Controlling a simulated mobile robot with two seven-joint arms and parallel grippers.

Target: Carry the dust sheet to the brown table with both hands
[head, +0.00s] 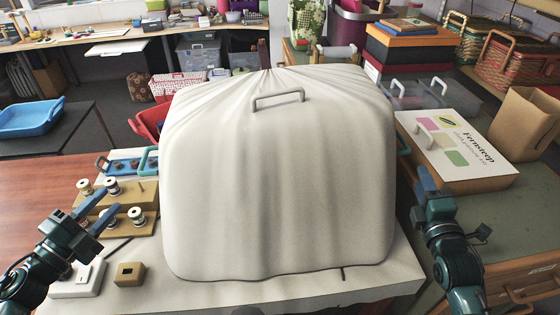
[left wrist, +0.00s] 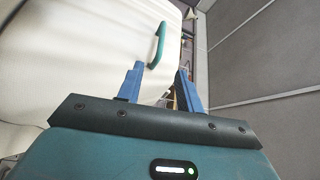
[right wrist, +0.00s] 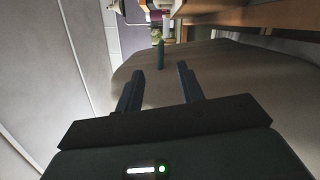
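The dust sheet (head: 275,180) is a large white cover with a grey handle on top, draped over a boxy shape on the pale worktop. A teal side handle (head: 148,160) shows at its left and another (head: 403,143) at its right. My left gripper (head: 98,208) is open and empty, left of the sheet; in the left wrist view the teal handle (left wrist: 157,45) lies beyond its fingertips. My right gripper (head: 427,180) is open and empty; in the right wrist view a teal handle (right wrist: 160,55) lies ahead between its fingers. A reddish-brown tabletop (head: 30,185) is at the left.
Thread spools on wooden stands (head: 118,205) and a small wooden block (head: 129,274) sit left of the sheet. A white box (head: 455,145) and a paper bag (head: 525,125) stand at the right. The near brown tabletop is clear.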

